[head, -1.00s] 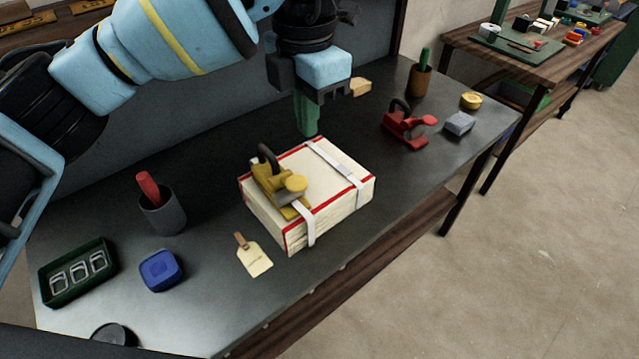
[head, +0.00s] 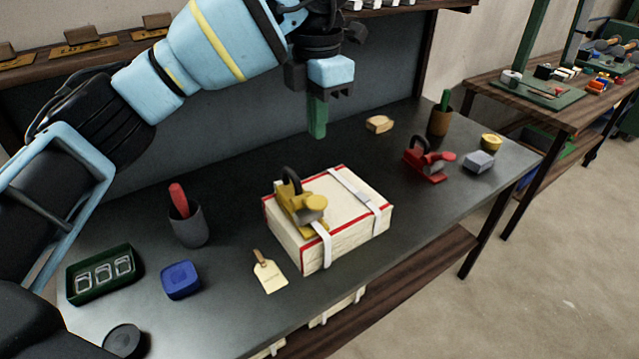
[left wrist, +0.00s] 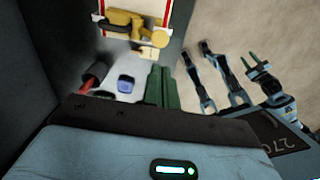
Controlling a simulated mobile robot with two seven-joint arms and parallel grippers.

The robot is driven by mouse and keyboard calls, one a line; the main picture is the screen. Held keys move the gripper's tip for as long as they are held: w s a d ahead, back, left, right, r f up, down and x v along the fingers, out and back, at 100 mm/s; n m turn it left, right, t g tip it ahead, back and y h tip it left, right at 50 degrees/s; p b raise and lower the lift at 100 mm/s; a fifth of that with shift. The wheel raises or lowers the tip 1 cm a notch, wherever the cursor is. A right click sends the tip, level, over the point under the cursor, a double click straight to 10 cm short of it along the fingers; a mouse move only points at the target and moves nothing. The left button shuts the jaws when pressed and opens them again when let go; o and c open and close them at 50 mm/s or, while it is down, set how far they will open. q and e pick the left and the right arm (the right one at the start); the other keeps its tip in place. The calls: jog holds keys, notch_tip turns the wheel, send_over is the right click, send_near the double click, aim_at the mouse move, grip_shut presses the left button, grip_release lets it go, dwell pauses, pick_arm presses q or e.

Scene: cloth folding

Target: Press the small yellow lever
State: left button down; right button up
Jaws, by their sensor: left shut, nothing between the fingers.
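A yellow strapping tool (head: 300,207) with a round yellow end, the small yellow lever (head: 316,202), and a dark curved handle sits on top of a cream, red-edged package (head: 350,229). The tool also shows at the top of the left wrist view (left wrist: 127,24). My left gripper (head: 317,130) has green fingers pointing down, pressed together and empty. In the head view it appears above and behind the tool, apart from it.
White straps (head: 352,188) cross the package. A tag (head: 270,276) lies before it. A red tool (head: 428,164) and grey block (head: 479,161) are at right. A grey cup (head: 188,226), blue box (head: 181,280) and green tray (head: 103,274) stand left.

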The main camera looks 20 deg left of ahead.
pick_arm(q)
send_near(318, 200)
notch_tip(318, 200, down, 5)
jog(key=shift+s+f, duration=0.1)
jog(key=shift+f, duration=0.85)
pick_arm(e)
jog(key=shift+s+f, duration=0.1)
jog(key=shift+s, duration=0.2)
